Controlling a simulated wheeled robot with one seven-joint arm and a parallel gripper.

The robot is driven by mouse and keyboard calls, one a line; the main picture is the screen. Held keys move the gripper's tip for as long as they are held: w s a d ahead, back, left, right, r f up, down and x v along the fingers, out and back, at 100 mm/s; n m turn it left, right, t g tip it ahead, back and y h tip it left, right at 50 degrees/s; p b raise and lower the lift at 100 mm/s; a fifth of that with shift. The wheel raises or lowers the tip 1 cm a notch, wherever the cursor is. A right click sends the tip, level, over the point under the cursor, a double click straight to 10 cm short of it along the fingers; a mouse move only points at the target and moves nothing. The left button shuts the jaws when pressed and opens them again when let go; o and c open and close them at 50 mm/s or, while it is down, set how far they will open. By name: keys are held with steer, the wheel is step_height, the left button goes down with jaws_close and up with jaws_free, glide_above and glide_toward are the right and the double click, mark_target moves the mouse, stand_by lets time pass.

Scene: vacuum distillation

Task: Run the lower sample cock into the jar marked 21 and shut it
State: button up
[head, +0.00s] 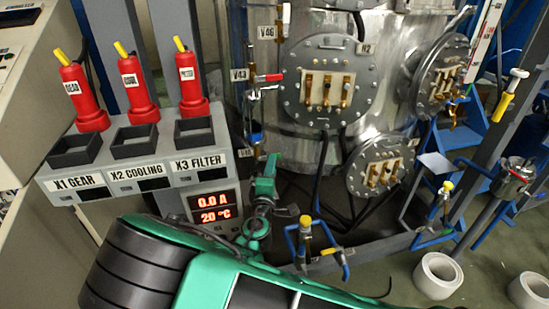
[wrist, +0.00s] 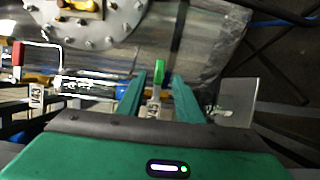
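In the wrist view a small green cock handle (wrist: 159,72) points up between the two green fingers of my gripper (wrist: 159,88). A gap shows on each side of the handle, so my gripper is open around it and not closed on it. A white tag (wrist: 153,111) sits below the handle, its text unclear. In the head view my gripper (head: 269,163) is beside the lower left of the steel vessel, below a blue fitting (head: 257,138), and hides the cock there. I cannot make out a jar marked 21 in either view.
A red-handled valve (head: 270,77) with tag V43 (head: 239,75) is above my gripper on the steel vessel (head: 300,135). The switch panel (head: 130,160) stands close on the left. A blue pipe stand with a yellow-capped valve (head: 305,222) is at lower right.

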steer(key=w, duration=0.6)
steer(key=shift+w+d, duration=0.25)
steer(key=shift+d, duration=0.15)
jaws_close()
